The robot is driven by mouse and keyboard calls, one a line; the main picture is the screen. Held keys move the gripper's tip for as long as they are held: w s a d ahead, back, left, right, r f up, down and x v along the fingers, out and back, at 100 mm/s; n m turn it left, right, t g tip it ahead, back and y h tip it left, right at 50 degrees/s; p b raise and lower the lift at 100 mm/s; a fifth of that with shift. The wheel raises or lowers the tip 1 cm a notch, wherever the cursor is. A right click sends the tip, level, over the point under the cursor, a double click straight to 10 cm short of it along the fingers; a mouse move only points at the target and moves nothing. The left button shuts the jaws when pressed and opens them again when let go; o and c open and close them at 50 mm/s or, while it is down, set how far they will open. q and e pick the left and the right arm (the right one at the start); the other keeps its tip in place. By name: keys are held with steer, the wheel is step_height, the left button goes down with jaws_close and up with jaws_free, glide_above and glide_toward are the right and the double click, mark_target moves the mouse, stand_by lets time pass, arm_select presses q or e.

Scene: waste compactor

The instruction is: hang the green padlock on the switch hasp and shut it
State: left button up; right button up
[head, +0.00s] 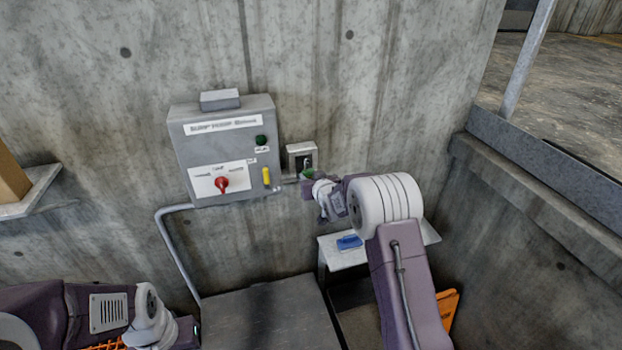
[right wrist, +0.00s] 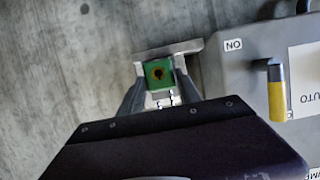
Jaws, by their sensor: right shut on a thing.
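The green padlock (head: 307,173) is held at the tip of my right gripper (head: 311,181), to the right of the grey control box (head: 225,132). In the right wrist view the green padlock (right wrist: 158,75) sits between the two shut fingers of my right gripper (right wrist: 160,88), its dark keyhole toward the camera. A grey bracket (right wrist: 190,47) lies right behind it. The shackle is hidden, so I cannot tell whether it passes through a hasp. My left gripper (head: 188,332) is at the lower left, away from the box; its jaws do not show clearly.
The control box carries a red rotary switch (head: 222,184), a yellow lever (head: 267,177) and a dark green button (head: 261,140). A blue object (head: 349,242) lies on a small shelf (head: 336,262) below my right arm.

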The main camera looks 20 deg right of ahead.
steer(key=shift+w+a, duration=0.1)
steer(key=shift+w, duration=1.85)
steer(key=shift+f, duration=0.2)
stand_by(0.4)
steer(key=o, duration=1.3)
steer(key=shift+c, duration=0.5)
steer(key=shift+s+r+b, duration=0.2)
steer(key=shift+s+b, duration=0.15)
steer(key=shift+s, duration=0.25)
steer(key=shift+b+v, duration=0.4)
steer(key=shift+v, duration=2.6)
